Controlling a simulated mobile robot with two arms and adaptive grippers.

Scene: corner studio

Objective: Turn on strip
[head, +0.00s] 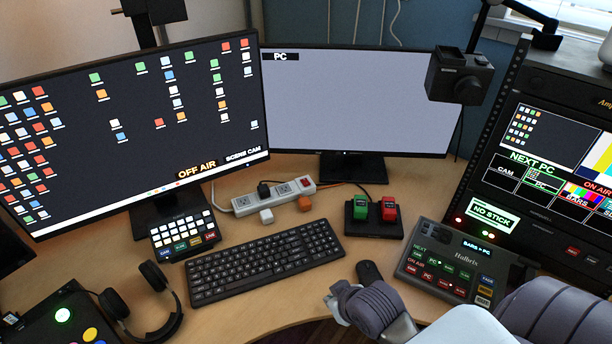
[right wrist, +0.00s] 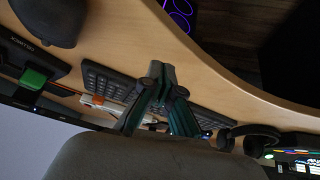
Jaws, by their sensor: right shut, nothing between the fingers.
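The white power strip (head: 270,196) lies on the desk below the gap between the two monitors. Black, white and orange plugs sit in or beside it. A small reddish switch (head: 305,184) shows at its right end; its position is too small to tell. My right gripper (head: 337,303) is at the desk's front edge, right of and below the keyboard, well apart from the strip. In the right wrist view its fingers (right wrist: 158,72) are shut and empty, and part of the strip (right wrist: 97,101) shows behind them. My left gripper is out of view.
The black keyboard (head: 265,261) lies between the front edge and the strip. A block with green and red switches (head: 374,229) stands right of the strip. A button panel (head: 184,236) and headphones (head: 160,300) are left, a control panel (head: 446,262) right.

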